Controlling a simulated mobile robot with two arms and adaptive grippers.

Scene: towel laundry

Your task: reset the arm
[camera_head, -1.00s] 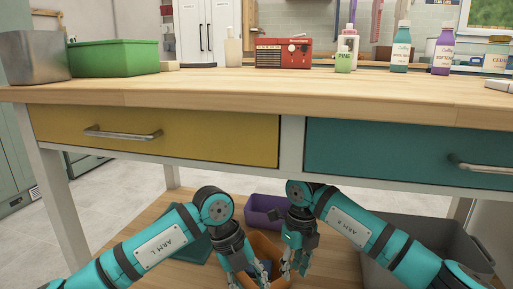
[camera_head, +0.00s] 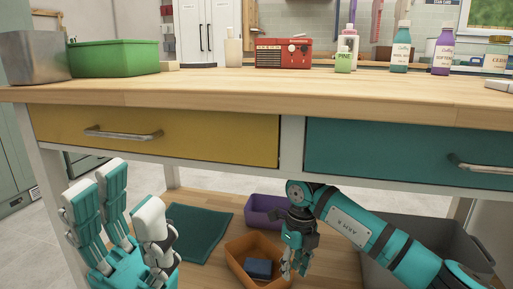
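My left gripper (camera_head: 124,198) is raised close to the camera at the lower left, in front of the table's left side. Its white and teal fingers point up, stand apart and hold nothing. My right gripper (camera_head: 294,264) points down at the right side of the orange bin (camera_head: 238,254) under the table. Its fingers are a little apart with nothing visible between them. I cannot tell whether it touches the bin.
The table (camera_head: 220,93) has a yellow drawer (camera_head: 200,137) and a teal drawer (camera_head: 400,155), both closed. On the lower shelf are a teal towel (camera_head: 200,232), a purple bin (camera_head: 262,208), a grey bin (camera_head: 455,235) and, inside the orange bin, a dark blue folded cloth (camera_head: 258,268).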

